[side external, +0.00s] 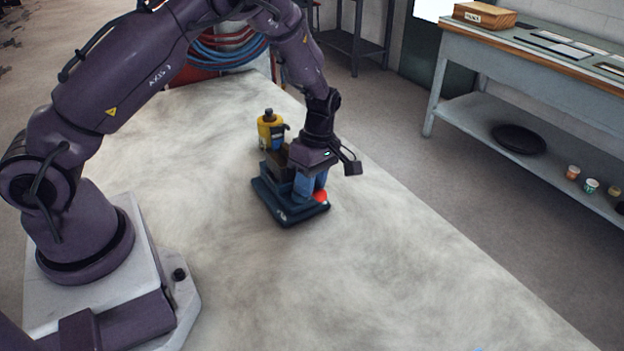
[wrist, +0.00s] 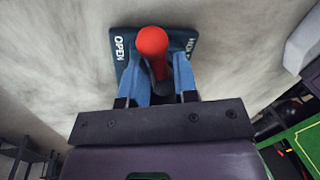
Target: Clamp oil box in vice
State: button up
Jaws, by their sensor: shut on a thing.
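The vice (side external: 291,216) stands on the pale bench, with a dark blue base and dark jaws. A yellow oil box (side external: 266,131) with a dark cap is upright at the vice's far end. My gripper hides part of the jaws, so I cannot tell how tightly they meet the box. A red-knobbed lever (wrist: 152,42) rises from the vice base (wrist: 122,64) between the words OPEN and HOLD. The red knob also shows in the side external view (side external: 321,196). My gripper (side external: 309,186) points down, its blue fingers (wrist: 158,72) shut on the lever on both sides.
The pale bench top (side external: 400,270) is clear around the vice. A grey side table (side external: 560,60) with a wooden box (side external: 485,15) stands at the right, with small pots (side external: 591,186) on its shelf. Red and blue hoses (side external: 230,45) hang behind the bench.

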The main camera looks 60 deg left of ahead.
jog(key=m, duration=0.2)
jog(key=s+m, duration=0.1)
jog(key=shift+m+y, duration=0.3)
jog(key=shift+m, duration=0.1)
jog(key=m, duration=0.3)
jog(key=shift+s+m+y, duration=0.3)
jog(key=shift+y, duration=0.1)
jog(key=m, duration=0.3)
jog(key=s+m, duration=0.1)
jog(key=m, duration=0.1)
jog(key=shift+a+m+t+y, duration=0.3)
jog(key=shift+a+y, duration=0.05)
jog(key=shift+y, duration=0.05)
jog(key=o, duration=0.7)
jog(key=shift+d, duration=0.1)
